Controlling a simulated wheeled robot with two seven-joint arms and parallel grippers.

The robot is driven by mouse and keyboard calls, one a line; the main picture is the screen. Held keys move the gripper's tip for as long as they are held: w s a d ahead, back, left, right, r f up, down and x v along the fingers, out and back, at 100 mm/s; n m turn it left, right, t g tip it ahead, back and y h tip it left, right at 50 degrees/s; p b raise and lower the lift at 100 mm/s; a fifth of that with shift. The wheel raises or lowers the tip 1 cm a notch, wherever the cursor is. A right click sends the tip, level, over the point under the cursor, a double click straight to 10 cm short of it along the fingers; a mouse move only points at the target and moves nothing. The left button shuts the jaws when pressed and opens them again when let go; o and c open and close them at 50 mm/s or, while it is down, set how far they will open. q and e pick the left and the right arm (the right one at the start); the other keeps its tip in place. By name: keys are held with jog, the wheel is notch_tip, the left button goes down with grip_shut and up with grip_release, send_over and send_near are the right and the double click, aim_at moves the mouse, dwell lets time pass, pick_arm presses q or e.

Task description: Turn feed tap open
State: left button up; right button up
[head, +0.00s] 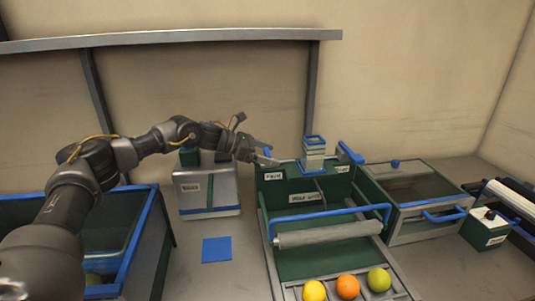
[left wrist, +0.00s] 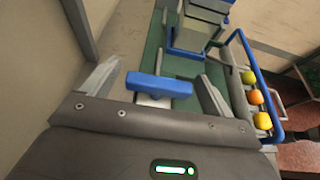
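The feed tap has a blue handle (left wrist: 158,85), which lies crosswise between the fingers of my left gripper (left wrist: 155,92) in the left wrist view. The fingers are spread, with a gap visible on both sides of the handle. In the head view my left gripper (head: 263,157) reaches in from the left to the back left corner of the green sorting unit (head: 262,200), above a small white label (head: 273,175). There the tap is mostly hidden by the gripper. My right gripper is in neither view.
A second blue lever (head: 350,153) stands at the unit's back right, beside a hopper (head: 314,150). A blue bar (head: 330,213) crosses the unit. Yellow, orange and green fruits (head: 347,287) lie at its front. A blue-rimmed bin (head: 140,235) is at left.

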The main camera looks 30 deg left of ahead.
pick_arm(q)
jog(key=c, duration=0.9)
jog(key=shift+c, duration=0.2)
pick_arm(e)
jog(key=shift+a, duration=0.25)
